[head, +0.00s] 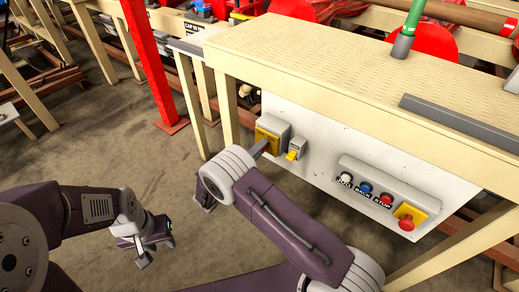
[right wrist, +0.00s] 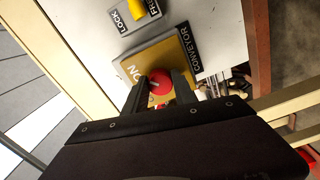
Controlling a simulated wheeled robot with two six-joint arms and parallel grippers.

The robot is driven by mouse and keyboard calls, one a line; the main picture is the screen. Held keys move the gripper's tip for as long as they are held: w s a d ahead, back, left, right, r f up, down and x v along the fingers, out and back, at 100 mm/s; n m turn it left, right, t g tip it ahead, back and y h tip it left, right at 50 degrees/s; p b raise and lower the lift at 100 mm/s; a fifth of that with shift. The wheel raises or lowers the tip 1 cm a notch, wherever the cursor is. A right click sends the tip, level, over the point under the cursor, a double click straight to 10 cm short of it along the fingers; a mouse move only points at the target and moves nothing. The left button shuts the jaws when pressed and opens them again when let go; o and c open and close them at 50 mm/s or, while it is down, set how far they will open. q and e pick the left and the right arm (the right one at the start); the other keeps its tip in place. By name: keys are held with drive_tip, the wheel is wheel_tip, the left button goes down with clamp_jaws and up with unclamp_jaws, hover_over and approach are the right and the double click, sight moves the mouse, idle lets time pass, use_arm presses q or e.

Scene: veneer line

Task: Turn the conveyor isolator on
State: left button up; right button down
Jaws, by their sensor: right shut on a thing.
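The conveyor isolator is a grey box with a yellow plate (head: 268,134) on the white panel under the bench. Its plate (right wrist: 170,54) carries the words CONVEYOR and ON in the right wrist view. My right gripper is shut on the red knob (right wrist: 160,82) of the isolator, one finger on each side. In the head view my right gripper (head: 260,148) reaches the plate and the knob is mostly hidden. The knob's exact angle is hard to tell. My left gripper (head: 152,243) hangs open and empty above the floor, away from the panel.
A smaller yellow lever switch (head: 295,149), marked LOCK in the right wrist view (right wrist: 146,8), sits right beside the isolator. Further right are a button box (head: 372,184) and a red emergency button (head: 407,221). The bench top (head: 340,75) overhangs the panel. Floor at left is clear.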

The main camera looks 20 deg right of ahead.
drive_tip(key=c, duration=1)
unclamp_jaws()
drive_tip(key=shift+s, duration=0.1)
drive_tip(key=p+v, duration=0.1)
drive_tip(key=v, duration=0.8)
